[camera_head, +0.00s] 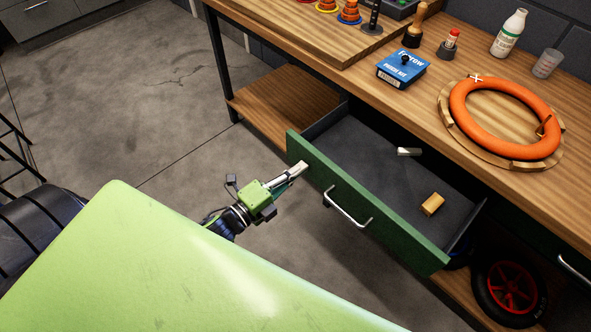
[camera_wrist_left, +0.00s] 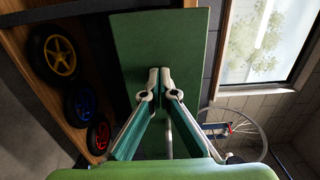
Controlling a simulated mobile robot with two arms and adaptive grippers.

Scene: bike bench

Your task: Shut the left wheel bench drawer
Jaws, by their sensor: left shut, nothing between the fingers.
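The green-fronted drawer (camera_head: 366,205) stands pulled out from the bench, with a silver bar handle (camera_head: 348,207) on its front. Inside it lie a small yellow block (camera_head: 432,204) and a small metal piece (camera_head: 408,152). My left gripper (camera_head: 302,168) is shut and empty, its fingertips at the drawer front, left of the handle. In the left wrist view the closed fingertips (camera_wrist_left: 159,78) are in front of the green drawer front (camera_wrist_left: 190,45); I cannot tell whether they touch it. My right gripper is not in view.
The wooden bench top (camera_head: 440,70) carries a blue box (camera_head: 402,68), an orange ring on a round wooden stand (camera_head: 455,125), a white bottle (camera_head: 509,33) and a clear cup (camera_head: 547,63). A wheel with a red rim (camera_head: 509,287) sits under the bench. Grey floor (camera_head: 150,130) is open at left.

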